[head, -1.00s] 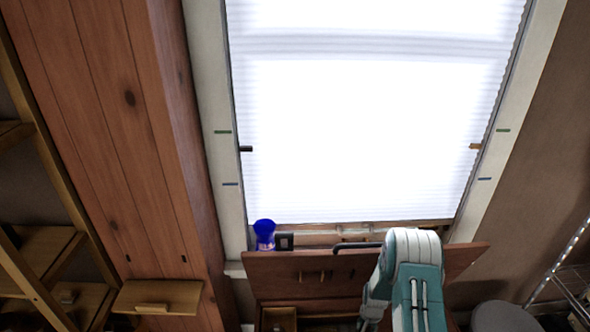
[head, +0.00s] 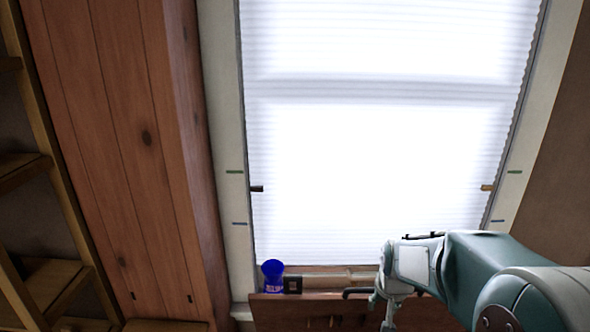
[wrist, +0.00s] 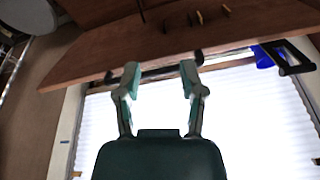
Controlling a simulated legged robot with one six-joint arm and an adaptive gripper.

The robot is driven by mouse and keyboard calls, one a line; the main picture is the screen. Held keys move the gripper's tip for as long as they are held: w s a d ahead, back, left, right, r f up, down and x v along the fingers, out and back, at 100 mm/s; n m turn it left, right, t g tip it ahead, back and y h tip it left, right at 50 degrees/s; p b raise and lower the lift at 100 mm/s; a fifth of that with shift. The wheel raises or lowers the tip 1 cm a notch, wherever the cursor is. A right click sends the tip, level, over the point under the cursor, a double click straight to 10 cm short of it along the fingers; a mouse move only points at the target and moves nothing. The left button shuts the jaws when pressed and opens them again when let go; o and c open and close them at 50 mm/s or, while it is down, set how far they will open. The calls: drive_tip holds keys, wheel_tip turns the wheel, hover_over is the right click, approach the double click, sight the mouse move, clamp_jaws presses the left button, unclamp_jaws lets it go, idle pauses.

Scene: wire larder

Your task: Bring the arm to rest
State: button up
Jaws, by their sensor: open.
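My gripper (head: 388,318) hangs at the end of my teal and white arm at the lower right of the head view, with its fingertips near or below the bottom edge. In the wrist view my gripper (wrist: 159,78) shows two separated fingers with nothing held between them. A wooden panel (wrist: 120,55) with a dark bar lies beyond the fingertips there. I cannot tell how close they are to it. The panel (head: 305,312) also shows under the window in the head view.
A blue cup (head: 272,274) stands by the sill beside a small dark square object (head: 293,284). The bright blind-covered window (head: 390,170) fills the middle. Wooden shelving (head: 40,200) and a plank wall (head: 120,150) stand at left.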

drive_tip(key=s+a+r+n, duration=0.1)
drive_tip(key=s+r, duration=0.3)
drive_tip(key=s, duration=0.3)
drive_tip(key=s+a+r+n+t, duration=0.1)
drive_tip(key=s+r, duration=0.3)
drive_tip(key=s, duration=0.3)
drive_tip(key=s+a+r+t, duration=0.1)
drive_tip(key=s+r, duration=0.3)
drive_tip(key=s, duration=0.4)
drive_tip(key=shift+a+r+n, duration=0.25)
drive_tip(key=shift+a+n, duration=0.15)
drive_tip(key=shift+a, duration=0.2)
